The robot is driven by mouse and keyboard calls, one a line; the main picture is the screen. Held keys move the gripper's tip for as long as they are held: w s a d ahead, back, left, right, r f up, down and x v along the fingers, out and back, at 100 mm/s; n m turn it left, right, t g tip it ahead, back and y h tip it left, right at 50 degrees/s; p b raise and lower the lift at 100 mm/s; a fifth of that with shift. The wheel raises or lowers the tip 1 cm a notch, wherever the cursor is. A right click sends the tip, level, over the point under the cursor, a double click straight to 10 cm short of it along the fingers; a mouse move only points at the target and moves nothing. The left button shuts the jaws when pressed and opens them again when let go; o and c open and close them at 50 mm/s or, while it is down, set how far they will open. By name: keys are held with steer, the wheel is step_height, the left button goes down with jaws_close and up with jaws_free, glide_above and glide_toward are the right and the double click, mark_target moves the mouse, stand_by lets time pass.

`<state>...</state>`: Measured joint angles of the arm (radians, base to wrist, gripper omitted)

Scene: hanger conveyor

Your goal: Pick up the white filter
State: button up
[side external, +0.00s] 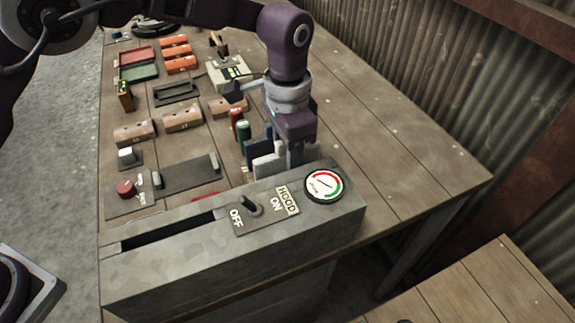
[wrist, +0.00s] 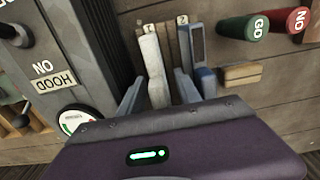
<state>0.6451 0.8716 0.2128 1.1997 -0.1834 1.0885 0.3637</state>
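The white filter (wrist: 153,62) stands upright as a pale narrow slab in the wrist view, between my fingers and nearer the left one. It also shows in the side view (side external: 267,166), beside my fingers and close to the grey hood box. A blue filter (wrist: 197,45) stands to its right in the wrist view, near my right finger. My gripper (wrist: 163,92) is open, pointing down at the white filter, with a gap visible towards the right finger. In the side view my gripper (side external: 292,158) partly hides the filter area. Whether a finger touches the white filter is unclear.
The grey hood box (side external: 150,270) with an OFF/ON switch and gauge stands right by the filters. Green (wrist: 243,27) and red (wrist: 298,22) cylinders stand close on the other side. Wooden blocks and trays fill the table further back. The table's right side is bare.

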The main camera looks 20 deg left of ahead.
jaws_close()
step_height(320, 180, up, 10)
stand_by(0.6)
step_height(320, 180, up, 8)
stand_by(1.5)
steer(key=shift+r, duration=0.1)
